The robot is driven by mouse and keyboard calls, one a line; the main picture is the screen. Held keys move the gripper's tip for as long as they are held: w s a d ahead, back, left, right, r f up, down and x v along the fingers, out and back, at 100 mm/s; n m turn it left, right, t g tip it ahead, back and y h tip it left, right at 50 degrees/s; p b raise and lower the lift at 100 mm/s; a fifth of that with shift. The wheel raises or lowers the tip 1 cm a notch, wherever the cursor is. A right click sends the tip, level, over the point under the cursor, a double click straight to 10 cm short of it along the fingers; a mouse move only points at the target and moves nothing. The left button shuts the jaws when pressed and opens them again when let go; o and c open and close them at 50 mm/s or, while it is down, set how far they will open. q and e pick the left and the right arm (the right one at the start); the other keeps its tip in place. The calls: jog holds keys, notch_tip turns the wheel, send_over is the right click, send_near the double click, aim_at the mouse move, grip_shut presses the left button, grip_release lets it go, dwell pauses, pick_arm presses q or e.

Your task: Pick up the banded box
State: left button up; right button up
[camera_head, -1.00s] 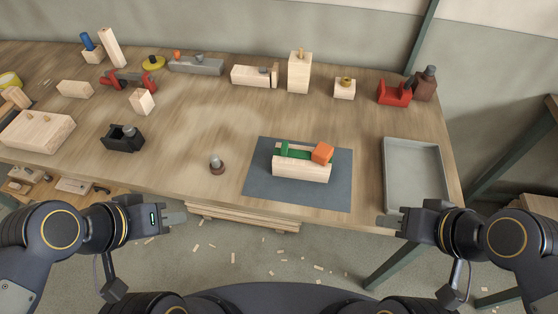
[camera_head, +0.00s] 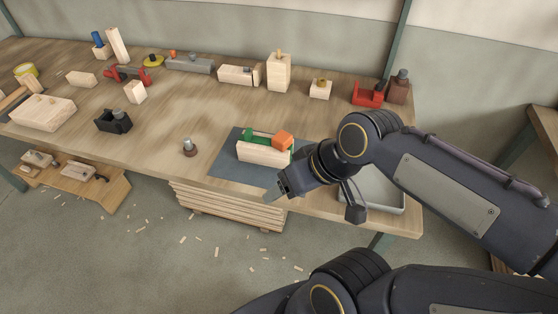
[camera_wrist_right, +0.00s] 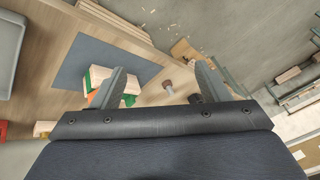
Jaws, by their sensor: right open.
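A pale wooden box (camera_head: 262,155) with a green strip and an orange block at its top sits on the blue-grey mat (camera_head: 225,166). In the right wrist view this box (camera_wrist_right: 98,76) is partly hidden behind the left-hand finger. My right gripper (camera_head: 275,192) is over the mat's front edge, in front of the box and apart from it in the head view. Its two fingers are spread and empty in the right wrist view (camera_wrist_right: 162,86). Another pale wooden block (camera_head: 236,74) with a dark band stands at the table's back. My left gripper is out of view.
A small dark knob-topped piece (camera_head: 189,148) stands left of the mat. My right arm partly covers a grey tray (camera_head: 385,203). A black holder (camera_head: 113,120), a red piece (camera_head: 367,94) and several wooden blocks stand farther off.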

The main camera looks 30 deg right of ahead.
jog(key=shift+o, duration=1.1)
jog(key=w+d, duration=0.1)
jog(key=w+d+n+b, duration=0.1)
jog(key=w, duration=0.1)
jog(key=shift+d+f+n+g, duration=0.1)
jog(key=shift+f+n+g, duration=0.1)
jog(key=shift+n+g, duration=0.15)
jog(key=shift+o, duration=0.8)
jog(key=w+d+f+n+g+h+b, duration=0.1)
jog(key=w+d+n+g+b, duration=0.1)
jog(key=w, duration=0.7)
jog(key=shift+d+f+n+h+b, duration=0.25)
jog(key=shift+d+n+h+b, duration=0.2)
jog(key=shift+d+b, duration=0.45)
jog(key=n+g+h+b, duration=0.2)
jog(key=n+g+b, duration=0.1)
jog(key=n+b, duration=0.15)
send_over(265, 142)
jog(key=shift+t+y, duration=0.25)
jog(key=f, duration=0.8)
jog(key=shift+s+d+f, duration=0.1)
jog(key=shift+d+f, duration=0.05)
jog(key=shift+d, duration=0.05)
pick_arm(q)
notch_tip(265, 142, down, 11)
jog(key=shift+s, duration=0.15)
pick_arm(e)
jog(key=shift+a+f, duration=0.15)
jog(key=shift+f, duration=3.5)
